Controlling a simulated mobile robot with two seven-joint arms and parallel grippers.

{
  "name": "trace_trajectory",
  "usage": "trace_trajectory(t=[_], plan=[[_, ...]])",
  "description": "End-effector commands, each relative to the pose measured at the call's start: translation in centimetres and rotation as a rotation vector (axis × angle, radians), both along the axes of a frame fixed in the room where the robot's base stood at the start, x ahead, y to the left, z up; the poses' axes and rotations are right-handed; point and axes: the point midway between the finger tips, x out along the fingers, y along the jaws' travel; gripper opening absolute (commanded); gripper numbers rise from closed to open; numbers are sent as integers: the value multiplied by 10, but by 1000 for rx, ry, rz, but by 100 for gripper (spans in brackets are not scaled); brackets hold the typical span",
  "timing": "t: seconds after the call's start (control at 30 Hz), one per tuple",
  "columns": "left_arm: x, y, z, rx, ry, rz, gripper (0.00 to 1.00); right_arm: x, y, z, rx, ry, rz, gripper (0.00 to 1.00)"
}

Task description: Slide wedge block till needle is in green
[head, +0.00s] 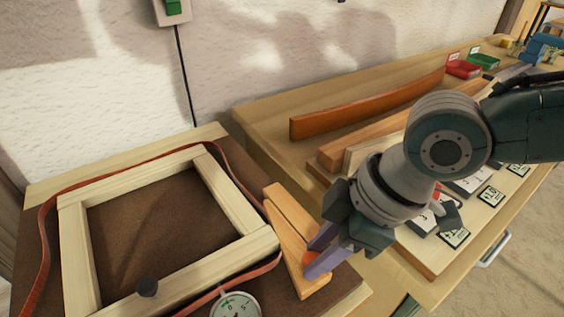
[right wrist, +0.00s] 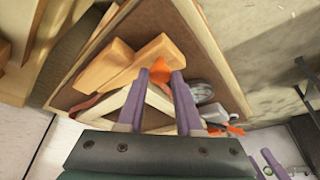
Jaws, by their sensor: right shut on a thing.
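The pale wooden wedge block (head: 290,238) lies beside the near right corner of a square wooden frame (head: 230,197). A thin red-brown lath (head: 43,245) bends around the frame and passes between frame and wedge. My right gripper (head: 318,258) is shut on an orange part at the wedge block; its purple fingers also show in the right wrist view (right wrist: 162,88), with orange between them. The dial gauge (head: 237,303) is cut by the bottom edge; some green shows on its face, but I cannot read the needle. Purple fingers, seemingly my left gripper (right wrist: 266,163), show small in the right wrist view.
The bench (head: 262,115) on the right carries a curved brown lath (head: 365,105), wooden bars, number cards (head: 490,196), a red tray (head: 463,69) and a green tray (head: 484,62). A wall stands behind.

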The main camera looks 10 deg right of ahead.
Motion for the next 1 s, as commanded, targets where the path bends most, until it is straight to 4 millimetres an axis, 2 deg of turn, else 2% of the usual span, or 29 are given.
trace_trajectory(t=[0.8, 0.87, 1.0], plan=[[0, -2, 0, -8, 0, 5, 100, 0, 0, 1, 1, 0, 0, 0], [0, -2, -3, -7, 0, 4, 100, 2, 1, -1, 1, -2, 0, 0], [0, -1, -24, -3, -1, 1, 100, 22, 7, -7, -1, -7, -3, 0]])
